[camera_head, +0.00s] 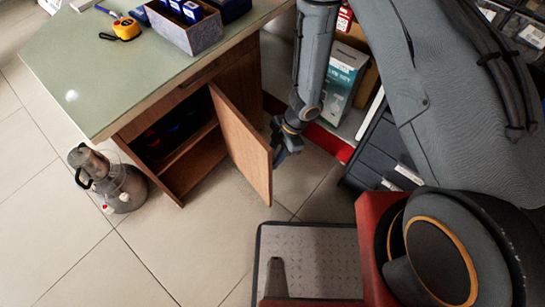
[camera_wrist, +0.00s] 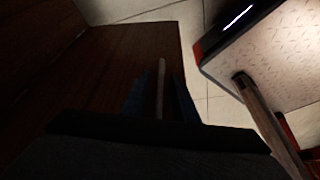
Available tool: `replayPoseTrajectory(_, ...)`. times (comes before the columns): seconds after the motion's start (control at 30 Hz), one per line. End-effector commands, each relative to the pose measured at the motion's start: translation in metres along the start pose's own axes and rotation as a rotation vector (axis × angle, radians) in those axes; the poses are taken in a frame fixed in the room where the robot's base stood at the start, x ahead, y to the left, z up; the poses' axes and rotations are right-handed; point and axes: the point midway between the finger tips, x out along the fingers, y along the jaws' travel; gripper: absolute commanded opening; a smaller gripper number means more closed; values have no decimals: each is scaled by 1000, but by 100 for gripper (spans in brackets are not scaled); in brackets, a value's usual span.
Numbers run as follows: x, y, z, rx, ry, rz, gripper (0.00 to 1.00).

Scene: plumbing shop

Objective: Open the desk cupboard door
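The desk cupboard door (camera_head: 243,145) is a brown wooden panel that stands swung well out from the cupboard (camera_head: 190,165), so the dark inside shows. My gripper (camera_head: 287,150) is at the door's outer face, to the right of it in the head view. In the wrist view the door (camera_wrist: 110,60) is a dark brown surface. A pale upright bar, seemingly the door handle (camera_wrist: 161,80), lies between the two dark bluish fingers of my gripper (camera_wrist: 160,100). The picture is too dark to tell whether the fingers press on the bar.
The green desk top (camera_head: 120,70) holds a box of blue items (camera_head: 185,30) and a yellow tape measure (camera_head: 126,28). A metal canister (camera_head: 120,188) stands on the floor left of the cupboard. Boxes (camera_head: 345,75) stand behind my arm. Tiled floor before the door is clear.

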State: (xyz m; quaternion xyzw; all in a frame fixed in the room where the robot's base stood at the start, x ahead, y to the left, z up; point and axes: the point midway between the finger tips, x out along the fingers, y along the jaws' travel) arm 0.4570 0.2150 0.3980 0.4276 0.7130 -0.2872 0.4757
Motion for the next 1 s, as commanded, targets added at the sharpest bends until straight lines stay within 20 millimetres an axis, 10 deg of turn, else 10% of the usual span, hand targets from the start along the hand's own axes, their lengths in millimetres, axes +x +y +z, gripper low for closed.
replayPoseTrajectory(0.5, -70, 1, 0, 0, -1, 2, 26)
replayPoseTrajectory(1.0, -76, 0, 0, 1, 0, 1, 26)
